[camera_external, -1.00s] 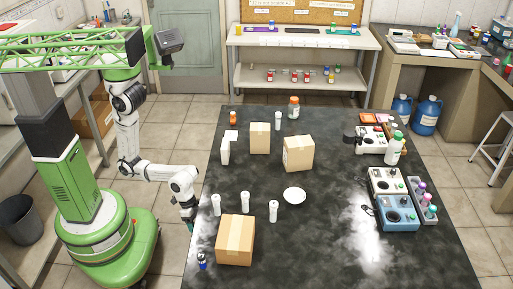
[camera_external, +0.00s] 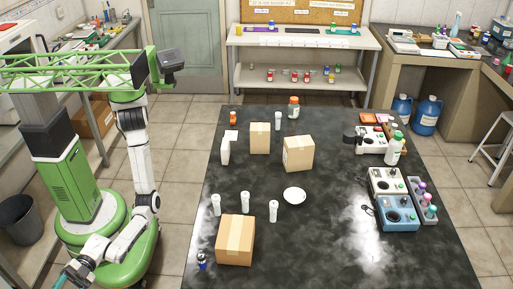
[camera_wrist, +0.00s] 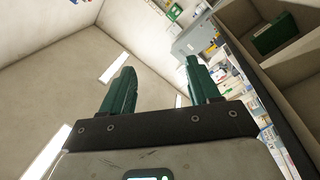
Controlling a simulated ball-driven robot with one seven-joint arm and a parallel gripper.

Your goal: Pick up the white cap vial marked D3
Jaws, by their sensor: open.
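Several white-capped vials stand upright on the dark bench (camera_external: 330,240) in the external view: a left one (camera_external: 217,205), a middle one (camera_external: 245,203) and a right one (camera_external: 273,211) near the front box, and another (camera_external: 278,121) at the back. Their markings are too small to read, so I cannot tell which is D3. My gripper (camera_external: 75,274) is low at the left, off the bench and away from the vials. In the wrist view my gripper (camera_wrist: 160,90) has its two green fingers apart with nothing between them.
Cardboard boxes stand at the front (camera_external: 235,240), back left (camera_external: 260,138) and back right (camera_external: 299,153). A white dish (camera_external: 294,196) lies mid-bench. A blue-capped vial (camera_external: 202,261) stands at the front left edge. Instruments (camera_external: 390,184) line the right side. The bench's front right is clear.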

